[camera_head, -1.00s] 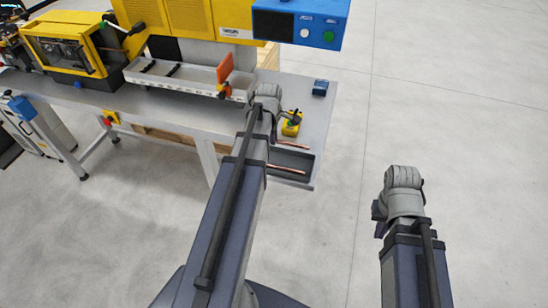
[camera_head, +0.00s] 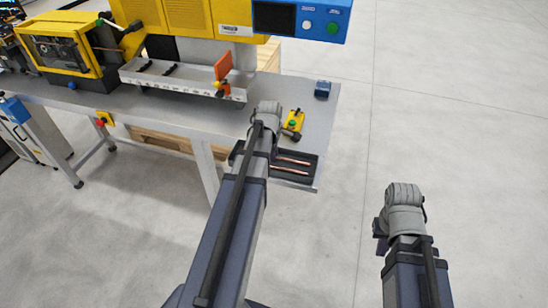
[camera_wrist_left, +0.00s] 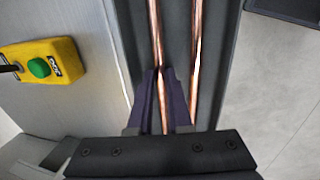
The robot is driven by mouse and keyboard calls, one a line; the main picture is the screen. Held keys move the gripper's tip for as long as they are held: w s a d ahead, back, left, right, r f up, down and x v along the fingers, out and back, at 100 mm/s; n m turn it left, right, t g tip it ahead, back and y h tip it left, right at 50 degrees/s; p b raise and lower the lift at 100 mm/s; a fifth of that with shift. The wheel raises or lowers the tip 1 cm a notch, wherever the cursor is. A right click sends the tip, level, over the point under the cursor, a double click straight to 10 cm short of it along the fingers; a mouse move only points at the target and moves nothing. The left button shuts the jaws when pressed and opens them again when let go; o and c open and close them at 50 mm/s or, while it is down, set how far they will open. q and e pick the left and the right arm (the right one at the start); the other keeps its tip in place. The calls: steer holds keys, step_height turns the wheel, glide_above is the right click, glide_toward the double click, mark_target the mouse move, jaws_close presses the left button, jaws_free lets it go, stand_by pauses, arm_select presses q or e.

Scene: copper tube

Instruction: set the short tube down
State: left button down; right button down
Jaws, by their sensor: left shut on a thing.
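The short copper tube (camera_head: 294,160) is between the fingers of my left gripper (camera_wrist_left: 160,73), which is shut on it. The tube lies along the dark tray (camera_wrist_left: 228,62), in or just above it; I cannot tell if it touches the floor. A second copper tube (camera_wrist_left: 196,50) lies beside it, apart and roughly parallel; it also shows in the head view (camera_head: 291,170). My left wrist hides the tray's left part and the fingers in the head view. My right gripper (camera_head: 380,235) hangs over open floor, its fingertips mostly hidden.
The tray sits at the right end of the grey workbench (camera_head: 318,110). A yellow box with a green button (camera_head: 294,124) stands just behind it, and a small blue block (camera_head: 322,89) farther back. A yellow machine (camera_head: 190,15) and pale trough (camera_head: 165,82) stand behind left.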

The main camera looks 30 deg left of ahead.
arm_select(q)
steer(key=shift+r, duration=0.1)
steer(key=c, duration=1.1)
jaws_free()
steer(key=p+v, duration=1.1)
steer(key=v, duration=0.1)
steer(key=shift+p, duration=0.4)
